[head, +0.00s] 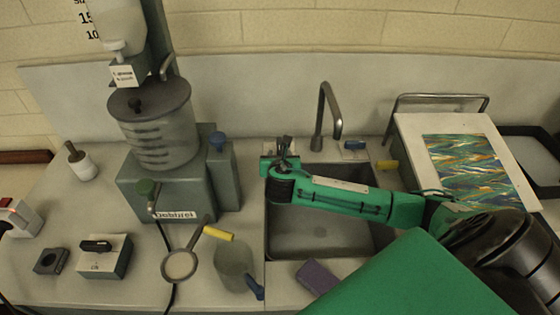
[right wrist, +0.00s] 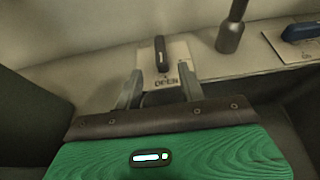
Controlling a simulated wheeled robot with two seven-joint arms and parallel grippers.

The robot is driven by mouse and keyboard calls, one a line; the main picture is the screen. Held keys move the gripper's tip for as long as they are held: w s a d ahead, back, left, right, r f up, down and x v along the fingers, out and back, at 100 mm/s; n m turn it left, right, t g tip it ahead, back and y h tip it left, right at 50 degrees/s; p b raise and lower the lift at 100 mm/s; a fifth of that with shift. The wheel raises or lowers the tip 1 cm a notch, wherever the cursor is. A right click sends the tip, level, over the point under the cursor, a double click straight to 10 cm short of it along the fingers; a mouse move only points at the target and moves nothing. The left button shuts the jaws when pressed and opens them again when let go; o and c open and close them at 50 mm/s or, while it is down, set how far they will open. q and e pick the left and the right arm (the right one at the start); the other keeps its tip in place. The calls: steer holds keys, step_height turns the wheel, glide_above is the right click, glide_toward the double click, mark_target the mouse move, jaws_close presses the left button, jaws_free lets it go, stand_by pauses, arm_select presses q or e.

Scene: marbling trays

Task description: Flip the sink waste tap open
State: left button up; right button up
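A small pale plate (right wrist: 178,52) marked "OPEN" carries a dark upright lever (right wrist: 161,53) behind the sink, left of the tap spout. The sink (head: 315,235) is a grey basin, seen in the head view. My right gripper (head: 284,146) is over its back left corner and mostly hides that plate there. In the right wrist view its fingers (right wrist: 160,80) are apart, with the lever standing between and just beyond the tips. I cannot tell whether they touch it. My left gripper is not in view.
The tap spout (head: 323,110) rises just right of the right gripper. A second plate with a blue lever (head: 354,145) is beyond it. A marbled sheet (head: 480,165) on a board lies right.

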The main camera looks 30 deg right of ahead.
steer(key=v, duration=0.3)
steer(key=shift+s, duration=0.15)
steer(key=shift+r, duration=0.15)
stand_by(0.3)
